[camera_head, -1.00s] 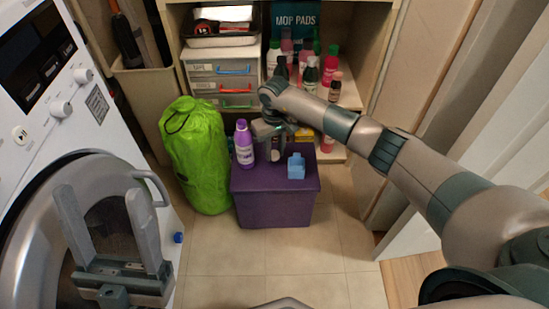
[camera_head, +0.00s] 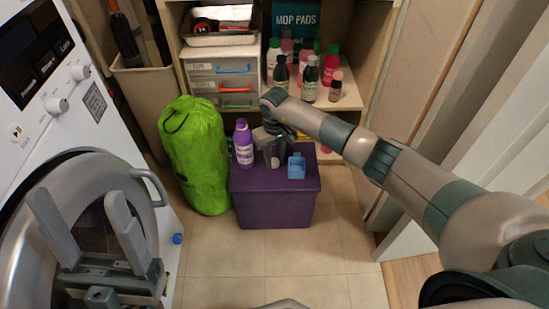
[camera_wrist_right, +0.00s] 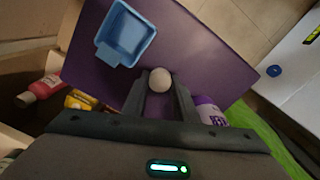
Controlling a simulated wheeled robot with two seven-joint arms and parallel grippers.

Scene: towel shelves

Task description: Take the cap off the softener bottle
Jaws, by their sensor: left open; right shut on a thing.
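A purple bottle (camera_head: 243,145) with a purple cap and a white label stands upright on the purple box (camera_head: 275,208); part of it shows in the right wrist view (camera_wrist_right: 209,111). I cannot read its label. My right gripper (camera_head: 274,157) is just right of the bottle, low over the box top. It is shut on a small rounded white thing (camera_wrist_right: 160,80), which shows at the fingertips; the fingers hide the rest, so I cannot tell whether it is a cap. My left gripper (camera_head: 85,225) is open and empty in front of the washer door.
A blue scoop (camera_head: 296,167) lies on the box beside my right gripper. A green bag (camera_head: 195,155) stands left of the box. Several bottles (camera_head: 310,80) fill the shelf behind.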

